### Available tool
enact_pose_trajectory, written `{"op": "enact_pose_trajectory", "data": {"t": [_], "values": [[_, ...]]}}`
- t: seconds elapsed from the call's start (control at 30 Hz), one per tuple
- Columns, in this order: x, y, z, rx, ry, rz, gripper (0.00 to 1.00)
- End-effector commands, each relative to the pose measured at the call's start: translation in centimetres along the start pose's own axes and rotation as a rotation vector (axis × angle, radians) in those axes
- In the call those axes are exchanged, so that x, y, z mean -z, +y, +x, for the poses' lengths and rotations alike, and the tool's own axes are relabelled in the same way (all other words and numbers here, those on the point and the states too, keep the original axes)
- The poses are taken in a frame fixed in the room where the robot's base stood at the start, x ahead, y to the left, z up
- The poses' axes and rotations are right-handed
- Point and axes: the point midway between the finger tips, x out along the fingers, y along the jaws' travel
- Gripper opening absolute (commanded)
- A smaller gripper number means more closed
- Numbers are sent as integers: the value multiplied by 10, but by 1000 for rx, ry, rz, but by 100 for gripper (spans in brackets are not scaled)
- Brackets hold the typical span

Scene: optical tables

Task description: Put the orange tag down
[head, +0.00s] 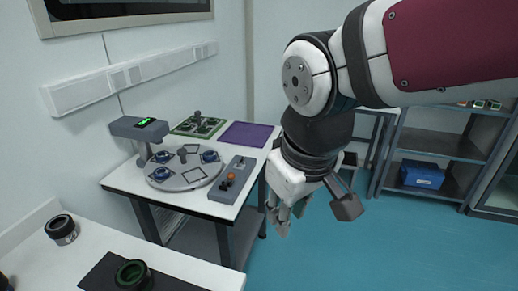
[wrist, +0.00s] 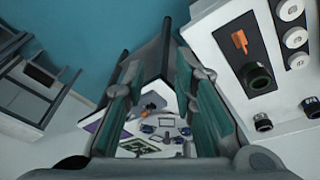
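The orange tag (wrist: 239,41) lies on a dark mat (wrist: 262,38) on a white table, at the upper right of the wrist view. The tag is out of the head view, which shows only part of that mat (head: 103,275). My gripper (head: 281,221) hangs over the floor beside the table with the turntable, apart from the tag. In the wrist view the fingers of my gripper (wrist: 160,85) stand apart with nothing between them.
A green-topped dark cylinder (head: 133,274) stands on the mat, and a black-and-silver one (head: 62,230) is nearby. The other table holds a round turntable (head: 184,169), a control box (head: 232,178) and a purple mat (head: 246,134). Shelves (head: 440,160) stand at right.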

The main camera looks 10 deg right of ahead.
Motion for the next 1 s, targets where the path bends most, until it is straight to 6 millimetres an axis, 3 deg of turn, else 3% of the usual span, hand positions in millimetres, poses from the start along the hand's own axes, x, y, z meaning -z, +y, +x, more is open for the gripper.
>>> {"op": "enact_pose_trajectory", "data": {"t": [0.1, 0.33, 1.0], "values": [[-33, 24, -20, -21, 58, 153, 25], [-72, 40, -33, -32, 120, 324, 25], [-79, 42, -35, -33, 130, 351, 25]]}}
